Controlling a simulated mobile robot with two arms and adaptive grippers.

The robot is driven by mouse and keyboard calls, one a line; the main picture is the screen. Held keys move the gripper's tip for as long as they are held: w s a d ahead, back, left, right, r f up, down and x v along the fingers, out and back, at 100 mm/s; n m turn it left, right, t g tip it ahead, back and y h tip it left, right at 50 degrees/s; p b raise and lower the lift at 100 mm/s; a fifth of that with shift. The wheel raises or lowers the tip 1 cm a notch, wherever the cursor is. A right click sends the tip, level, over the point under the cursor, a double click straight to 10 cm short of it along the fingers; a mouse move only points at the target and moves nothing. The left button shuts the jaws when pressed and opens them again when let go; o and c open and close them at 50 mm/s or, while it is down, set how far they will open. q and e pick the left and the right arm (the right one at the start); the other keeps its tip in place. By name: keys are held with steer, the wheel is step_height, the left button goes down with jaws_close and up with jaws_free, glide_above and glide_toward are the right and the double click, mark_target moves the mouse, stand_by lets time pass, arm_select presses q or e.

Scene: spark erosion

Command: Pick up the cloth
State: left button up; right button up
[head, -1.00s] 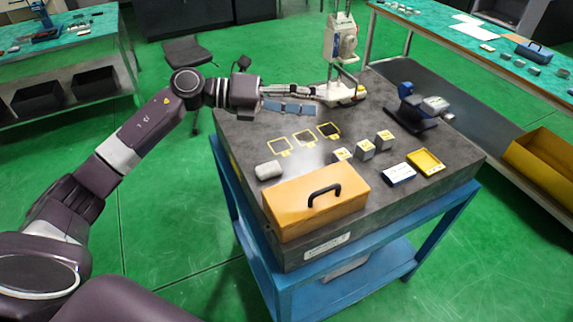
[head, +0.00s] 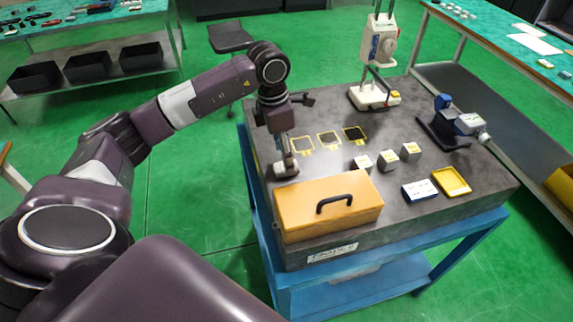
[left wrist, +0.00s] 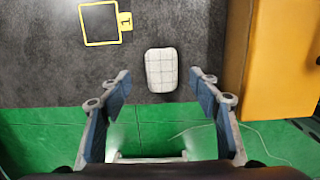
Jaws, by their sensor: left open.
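The cloth (left wrist: 161,70) is a small white folded pad with a grid pattern, lying flat on the dark table top. In the head view the cloth (head: 286,170) shows just behind the left end of the orange box, partly covered by my left gripper (head: 287,164). In the left wrist view my left gripper (left wrist: 160,92) is open, its two blue-padded fingers apart. The cloth lies ahead of the fingertips and between their lines, with a gap on each side. Nothing is held. My right gripper is not in either view.
An orange box (head: 330,207) with a black handle stands close beside the cloth. Yellow-outlined squares (head: 330,139) mark the table behind. Several small blocks (head: 387,160), a blue-white box (head: 420,190), a yellow tray (head: 452,181) and a white stand device (head: 374,92) sit further right.

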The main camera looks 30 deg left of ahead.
arm_select(q)
steer(key=f+p, duration=0.1)
steer(key=f, duration=0.2)
steer(key=shift+d, duration=0.2)
steer(key=shift+f, duration=0.25)
steer(key=c, duration=1.2)
steer(key=shift+o, duration=0.2)
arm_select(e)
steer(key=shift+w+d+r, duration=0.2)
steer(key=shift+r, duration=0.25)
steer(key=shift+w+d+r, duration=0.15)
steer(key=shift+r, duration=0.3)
arm_select(q)
steer(key=shift+w+r, duration=0.1)
steer(key=shift+r, duration=0.4)
step_height(320, 180, up, 19)
steer(key=b, duration=0.3)
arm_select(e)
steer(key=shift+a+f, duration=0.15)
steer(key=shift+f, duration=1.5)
